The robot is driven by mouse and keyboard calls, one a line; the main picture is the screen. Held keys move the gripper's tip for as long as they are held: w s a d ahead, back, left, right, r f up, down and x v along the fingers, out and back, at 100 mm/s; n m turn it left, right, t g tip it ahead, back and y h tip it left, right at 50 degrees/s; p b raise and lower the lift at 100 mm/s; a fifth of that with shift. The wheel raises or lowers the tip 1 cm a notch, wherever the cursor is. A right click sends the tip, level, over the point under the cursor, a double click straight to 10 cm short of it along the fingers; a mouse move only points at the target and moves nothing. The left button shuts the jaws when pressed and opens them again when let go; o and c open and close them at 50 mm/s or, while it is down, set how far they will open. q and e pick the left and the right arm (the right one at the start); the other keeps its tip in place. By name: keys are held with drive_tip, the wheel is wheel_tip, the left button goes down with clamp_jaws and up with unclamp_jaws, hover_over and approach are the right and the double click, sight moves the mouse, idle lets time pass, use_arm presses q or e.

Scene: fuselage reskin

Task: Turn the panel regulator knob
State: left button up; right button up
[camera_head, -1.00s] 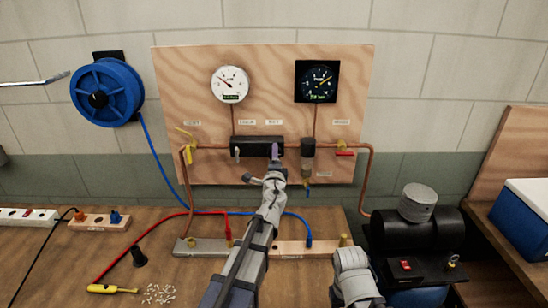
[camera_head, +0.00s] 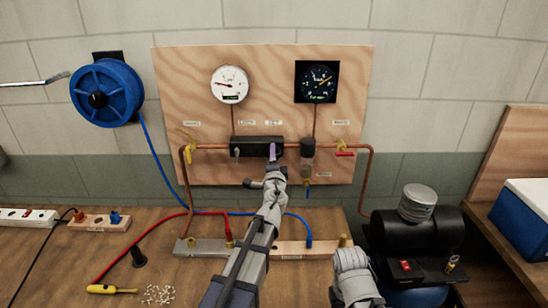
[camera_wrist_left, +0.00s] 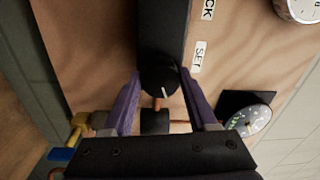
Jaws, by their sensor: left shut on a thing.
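The regulator knob (camera_wrist_left: 160,76) is black with a white pointer line. It sits at the end of a black block (camera_head: 250,145) on the plywood panel (camera_head: 180,80). My left gripper (camera_head: 273,153) is at the right part of this block. In the left wrist view the purple fingers of my left gripper (camera_wrist_left: 161,84) are on either side of the knob, shut on it. In the head view the gripper hides the knob. A white dial gauge (camera_head: 230,84) and a black dial gauge (camera_head: 318,82) are above. My right gripper is not in view.
Copper pipes (camera_head: 369,180) run along the panel, with a yellow valve (camera_head: 188,154) at left and a red handle (camera_head: 345,154) at right. A filter bowl (camera_head: 307,152) hangs close right of my left gripper. Red and blue hoses cross the bench (camera_head: 60,250).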

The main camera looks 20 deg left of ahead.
use_arm(q)
drive_tip(key=o, duration=1.4)
drive_tip(key=shift+c, duration=0.2)
drive_tip(key=v, duration=0.8)
